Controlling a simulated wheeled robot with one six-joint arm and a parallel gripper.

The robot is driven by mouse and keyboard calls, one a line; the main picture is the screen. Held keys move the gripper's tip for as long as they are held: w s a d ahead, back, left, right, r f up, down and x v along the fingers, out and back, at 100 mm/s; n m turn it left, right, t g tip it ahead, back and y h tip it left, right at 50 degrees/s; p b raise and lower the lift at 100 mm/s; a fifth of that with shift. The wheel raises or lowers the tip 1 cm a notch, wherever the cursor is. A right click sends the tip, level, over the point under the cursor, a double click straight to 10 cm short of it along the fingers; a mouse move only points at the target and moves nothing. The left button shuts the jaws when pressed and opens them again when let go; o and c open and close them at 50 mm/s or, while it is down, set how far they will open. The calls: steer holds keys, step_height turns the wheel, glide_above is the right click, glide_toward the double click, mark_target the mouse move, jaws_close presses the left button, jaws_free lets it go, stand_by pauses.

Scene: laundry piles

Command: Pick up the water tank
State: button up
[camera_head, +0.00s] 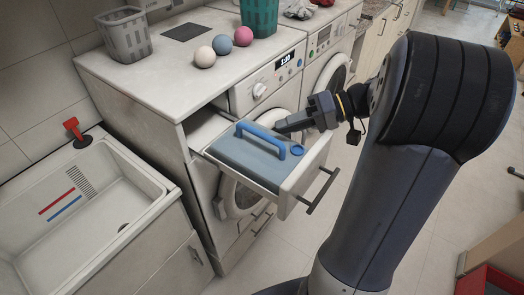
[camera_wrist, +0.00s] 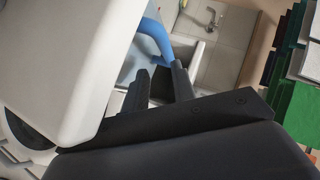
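The water tank (camera_head: 245,158) is a flat blue-grey box lying in a pulled-out white drawer of the washing machine. It has a raised bright blue handle (camera_head: 262,135) and a round blue cap (camera_head: 297,150). My gripper (camera_head: 281,127) is just above the tank, close to the handle's right part. In the wrist view my gripper (camera_wrist: 160,78) shows two dark fingers apart with nothing held between them. The blue handle (camera_wrist: 155,32) lies beyond the fingertips, its lower end near the right finger. I cannot tell whether they touch.
The washing machine top (camera_head: 190,75) carries several balls and baskets. The drawer front (camera_head: 307,172) with its dark bar handle sticks out over the floor. A sink (camera_head: 165,192) stands at left. A red bin (camera_head: 488,282) is at lower right.

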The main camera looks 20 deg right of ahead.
mark_target(260, 133)
steer(key=shift+a, duration=1.05)
steer(key=p+x, duration=0.1)
steer(key=x, duration=0.3)
steer(key=shift+a+r+p, duration=0.1)
steer(key=shift+a+p, duration=0.2)
steer(key=shift+p, duration=0.1)
steer(key=shift+a+f, duration=0.25)
jaws_close()
steer(key=shift+w+r, duration=0.1)
